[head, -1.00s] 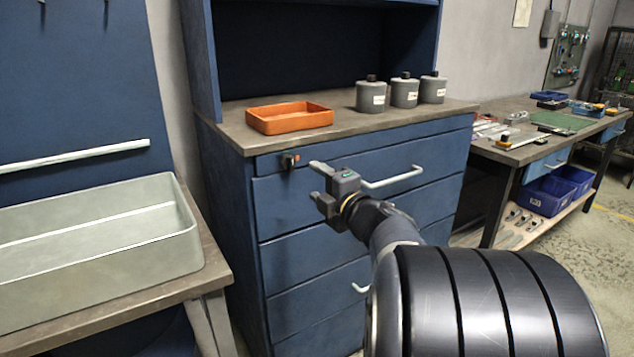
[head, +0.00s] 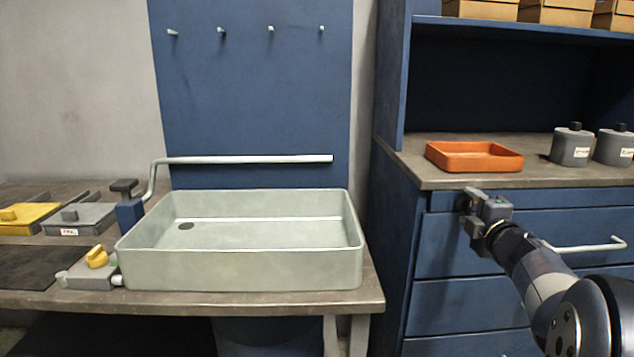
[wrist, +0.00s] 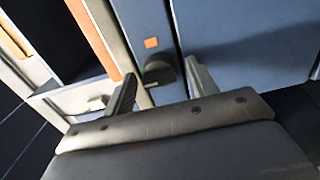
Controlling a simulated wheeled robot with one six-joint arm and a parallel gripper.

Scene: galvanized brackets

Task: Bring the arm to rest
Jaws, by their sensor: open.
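My gripper (head: 466,213) is in front of the top drawer of the blue cabinet (head: 412,245), near its left end. In the wrist view my gripper (wrist: 160,85) has its two fingers spread apart. I cannot tell whether the fingers touch the knob. Nothing is seen held. In the head view the gripper seems to cover the knob.
An orange tray (head: 474,170) and grey canisters (head: 571,148) stand on the cabinet top above the gripper. A white drawer handle (head: 585,246) is to the right. A bench (head: 330,303) with a pale basin (head: 240,268) and a tap (head: 131,208) stands left.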

